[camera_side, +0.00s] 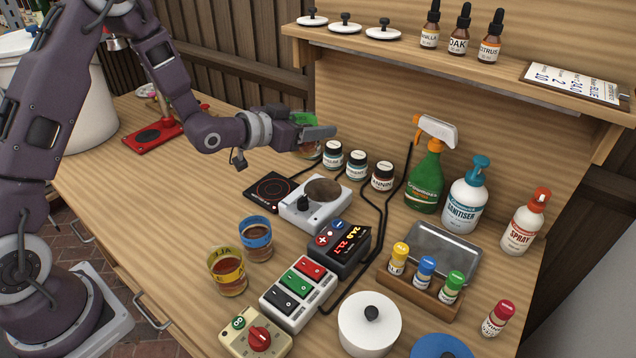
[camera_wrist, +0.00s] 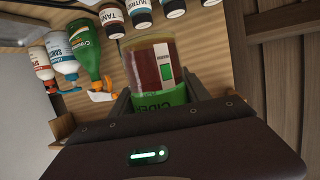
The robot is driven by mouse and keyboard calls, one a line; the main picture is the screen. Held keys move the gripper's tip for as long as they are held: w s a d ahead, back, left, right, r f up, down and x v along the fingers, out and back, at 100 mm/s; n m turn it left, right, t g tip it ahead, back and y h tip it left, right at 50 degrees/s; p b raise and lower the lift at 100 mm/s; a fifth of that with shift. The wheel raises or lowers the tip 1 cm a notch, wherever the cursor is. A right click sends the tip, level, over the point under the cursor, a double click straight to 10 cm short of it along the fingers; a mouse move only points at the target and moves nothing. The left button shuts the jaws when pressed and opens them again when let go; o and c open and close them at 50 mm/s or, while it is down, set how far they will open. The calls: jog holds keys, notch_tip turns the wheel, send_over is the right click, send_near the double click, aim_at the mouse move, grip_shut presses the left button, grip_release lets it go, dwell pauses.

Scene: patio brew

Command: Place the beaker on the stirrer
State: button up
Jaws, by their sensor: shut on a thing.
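My gripper (camera_side: 320,134) is shut on a glass beaker (camera_side: 308,151) with a green band and amber-brown liquid inside. In the side view the fingers and wrist hide part of the beaker. In the wrist view the beaker (camera_wrist: 152,66) sits between the two fingers, and its green label reads CIDER. A white device with a round brownish-grey top plate and a black knob, which looks like the stirrer (camera_side: 342,207), stands on the table in front of the gripper in the side view. Its plate is empty. The beaker is behind it, apart from it.
A black pad with a red ring (camera_side: 262,193) lies left of the stirrer. Small jars (camera_side: 357,166) stand behind it, with dark cables near them. A black display box (camera_side: 340,250) stands in front. Blue-banded (camera_side: 256,240) and yellow-banded (camera_side: 227,272) beakers stand front left.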

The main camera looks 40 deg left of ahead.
jog(key=d, duration=0.5)
send_over(333, 185)
notch_tip(333, 185, down, 9)
jog(key=shift+a+r, duration=0.1)
jog(key=shift+r, duration=0.1)
jog(key=shift+f, duration=0.15)
jog(key=o, duration=1.6)
